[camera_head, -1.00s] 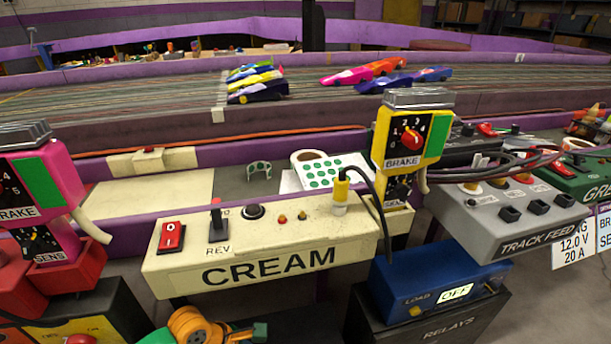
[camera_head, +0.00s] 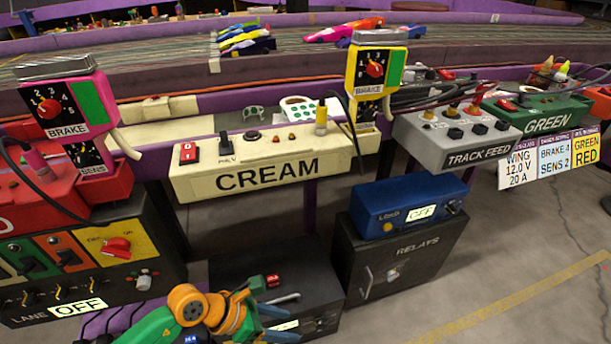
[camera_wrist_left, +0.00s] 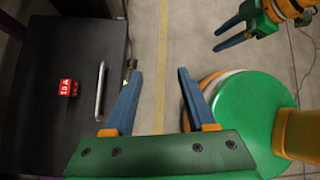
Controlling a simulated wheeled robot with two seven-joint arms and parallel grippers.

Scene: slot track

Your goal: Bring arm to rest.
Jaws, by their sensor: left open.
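My left gripper (camera_head: 286,322) is at the bottom of the head view, its green body and blue fingers low in front of the cream control box. In the left wrist view the left gripper (camera_wrist_left: 160,74) has its two blue fingers wide apart with nothing between them; bare floor shows in the gap. My right gripper (camera_wrist_left: 229,34) shows at the upper right of the left wrist view, its blue fingers apart and empty over the floor. It does not show in the head view.
A black box (camera_wrist_left: 60,125) with a metal handle and a small red block (camera_wrist_left: 68,88) lies beside the left fingers. The cream box (camera_head: 270,165), blue load box (camera_head: 405,208) and relays cabinet (camera_head: 395,260) stand around. Free floor (camera_head: 510,260) lies right.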

